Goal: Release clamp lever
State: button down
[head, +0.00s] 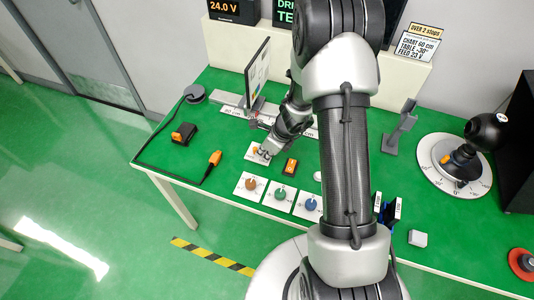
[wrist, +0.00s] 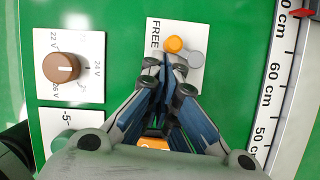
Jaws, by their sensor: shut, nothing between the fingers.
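The clamp lever has a round orange knob (wrist: 174,44) on a grey rounded base (wrist: 193,58), on a white plate (wrist: 162,72) printed FREE along its left edge. In the head view the plate (head: 250,157) lies on the green table, partly covered by my gripper (head: 266,150). In the wrist view my gripper (wrist: 168,68) is shut and empty, with its tips over the plate just below the knob. I cannot tell whether the tips touch the knob. The lower part of the plate is hidden behind the fingers.
A brown dial (head: 251,184), a green dial (head: 280,195) and a blue dial (head: 311,203) sit in front. A black-and-orange switch (head: 290,166) is close to my gripper. The scale rail (wrist: 277,85) and an upright screen (head: 257,74) stand behind it.

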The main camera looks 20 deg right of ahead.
dwell(0.4)
jog(key=shift+w+d+p, duration=0.35)
jog(key=shift+d+p, duration=0.3)
